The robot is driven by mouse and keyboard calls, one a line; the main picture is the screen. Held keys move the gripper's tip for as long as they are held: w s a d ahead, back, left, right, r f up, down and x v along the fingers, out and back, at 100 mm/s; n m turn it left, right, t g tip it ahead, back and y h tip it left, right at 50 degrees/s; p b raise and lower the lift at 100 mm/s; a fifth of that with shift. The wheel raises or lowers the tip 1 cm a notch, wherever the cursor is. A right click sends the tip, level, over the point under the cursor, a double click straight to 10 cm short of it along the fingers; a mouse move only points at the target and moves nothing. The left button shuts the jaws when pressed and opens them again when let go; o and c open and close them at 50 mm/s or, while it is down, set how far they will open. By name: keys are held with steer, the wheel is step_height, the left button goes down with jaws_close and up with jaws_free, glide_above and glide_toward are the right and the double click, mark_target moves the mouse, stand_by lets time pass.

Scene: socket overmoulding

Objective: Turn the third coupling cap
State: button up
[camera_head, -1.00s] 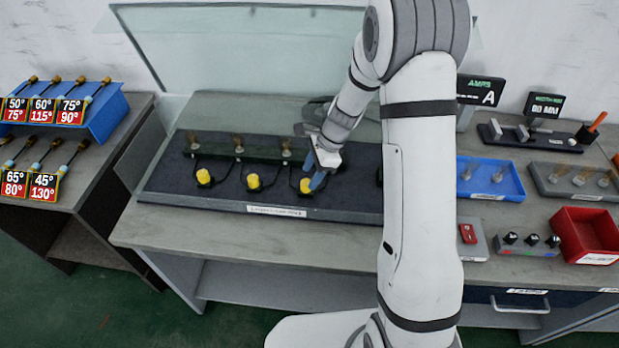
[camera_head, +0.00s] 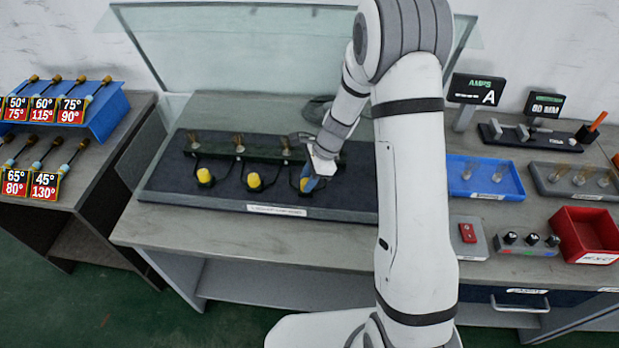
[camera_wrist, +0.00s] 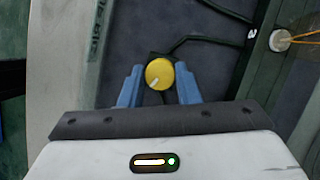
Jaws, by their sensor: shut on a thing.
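The third yellow coupling cap (camera_head: 304,184) from the left sits on the dark fixture board (camera_head: 230,198), partly hidden by my gripper (camera_head: 311,182). In the wrist view the yellow cap (camera_wrist: 159,74) has a pale mark at its lower left edge. It lies between the two blue fingers of my gripper (camera_wrist: 159,82), which are shut on it. Two more yellow caps, the first (camera_head: 204,176) and the second (camera_head: 254,181), stand in the same row to the left. Each has a black cable loop around it.
A clear glass guard (camera_head: 240,45) rises behind the board. At the right are a blue tray (camera_head: 510,190), a red bin (camera_head: 585,240), a red switch box (camera_head: 468,233) and two displays. The bench's front strip (camera_head: 200,232) is clear.

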steer(key=shift+d, duration=0.1)
steer(key=shift+c, duration=0.7)
steer(key=shift+n+g, duration=0.3)
steer(key=shift+n, duration=0.4)
steer(key=n, duration=0.1)
steer(key=n+g, duration=0.1)
steer(key=n, duration=0.1)
steer(key=shift+a+f+b, duration=0.1)
steer(key=shift+a+b, duration=0.1)
steer(key=shift+b, duration=0.15)
steer(key=n+g+h, duration=0.1)
steer(key=n, duration=0.2)
steer(key=n+h+b, duration=0.1)
steer(key=n, duration=0.2)
steer(key=shift+w+a+g, duration=0.1)
steer(key=shift+w+g, duration=0.05)
steer(key=shift+g, duration=0.25)
steer(key=n+h, duration=0.1)
steer(key=n, duration=0.2)
steer(key=n+h+b, duration=0.1)
steer(key=n, duration=0.2)
steer(key=shift+a+n+g+h, duration=0.15)
steer(key=shift+n+g+h, duration=0.15)
steer(key=shift+n+h, duration=0.1)
steer(key=n+h, duration=0.1)
steer(key=n, duration=0.1)
steer(key=n+b, duration=0.1)
steer(key=n, duration=0.2)
steer(key=shift+a+h, duration=0.1)
steer(key=shift+h, duration=0.3)
